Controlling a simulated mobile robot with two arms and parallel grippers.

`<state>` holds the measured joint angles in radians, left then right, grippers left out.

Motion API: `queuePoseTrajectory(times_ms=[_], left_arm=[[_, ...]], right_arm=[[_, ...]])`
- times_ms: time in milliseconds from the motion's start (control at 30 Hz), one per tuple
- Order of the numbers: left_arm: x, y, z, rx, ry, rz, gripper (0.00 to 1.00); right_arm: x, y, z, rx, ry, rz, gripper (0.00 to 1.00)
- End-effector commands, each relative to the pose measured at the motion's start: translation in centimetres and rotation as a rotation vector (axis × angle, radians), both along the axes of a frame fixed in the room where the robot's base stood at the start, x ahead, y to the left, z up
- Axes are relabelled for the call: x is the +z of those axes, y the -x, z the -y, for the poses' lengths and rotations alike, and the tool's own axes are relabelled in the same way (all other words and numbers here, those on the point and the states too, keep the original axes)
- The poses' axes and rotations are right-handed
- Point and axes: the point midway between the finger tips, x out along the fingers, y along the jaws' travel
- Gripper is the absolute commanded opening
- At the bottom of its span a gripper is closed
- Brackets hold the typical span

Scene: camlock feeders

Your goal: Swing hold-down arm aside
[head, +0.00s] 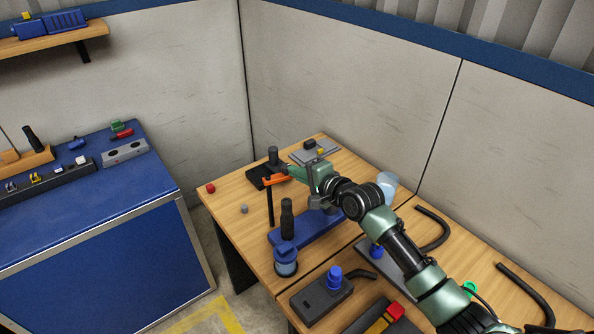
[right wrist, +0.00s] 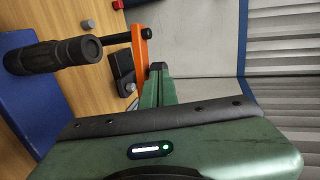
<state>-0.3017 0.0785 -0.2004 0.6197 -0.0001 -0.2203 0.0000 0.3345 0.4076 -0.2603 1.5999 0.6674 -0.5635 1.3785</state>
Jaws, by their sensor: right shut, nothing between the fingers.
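The orange hold-down arm (head: 276,180) sits at the top of a thin black post (head: 270,205) on the table. In the right wrist view the orange arm (right wrist: 139,48) lies just beyond my fingertips, slightly to their left. My right gripper (head: 292,172) is shut and empty, with its tip close beside the orange arm. The right gripper also shows in the right wrist view (right wrist: 159,72). I cannot tell whether it touches the arm. A ridged black handle (head: 287,218) stands near the post; it also shows in the right wrist view (right wrist: 55,58). My left gripper is not in view.
A blue base (head: 305,232) lies below my right arm, with a blue round part (head: 286,262) at its near end. A black block (head: 262,178) and grey plate (head: 314,152) stand behind.

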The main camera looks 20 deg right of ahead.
Motion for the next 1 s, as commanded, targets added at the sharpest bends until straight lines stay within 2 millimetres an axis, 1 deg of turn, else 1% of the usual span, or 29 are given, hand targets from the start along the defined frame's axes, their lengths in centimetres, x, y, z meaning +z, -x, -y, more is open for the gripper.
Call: queuePoseTrajectory(times_ms=[267,400,500,833,1000], left_arm=[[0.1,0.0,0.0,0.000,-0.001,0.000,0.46],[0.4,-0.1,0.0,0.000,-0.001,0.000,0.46],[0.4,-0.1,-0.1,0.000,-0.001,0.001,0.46],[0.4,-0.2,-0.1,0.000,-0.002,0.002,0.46],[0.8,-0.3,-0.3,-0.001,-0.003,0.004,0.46]], right_arm=[[0.1,-0.2,0.0,0.000,-0.001,0.001,0.00],[0.2,-1.5,0.5,-0.002,-0.003,0.000,0.00],[0.1,-2.1,0.7,-0.001,-0.002,0.001,0.00],[0.1,-2.1,0.7,0.000,0.000,0.001,0.00],[0.2,-2.1,0.7,0.001,-0.001,0.001,0.00]])
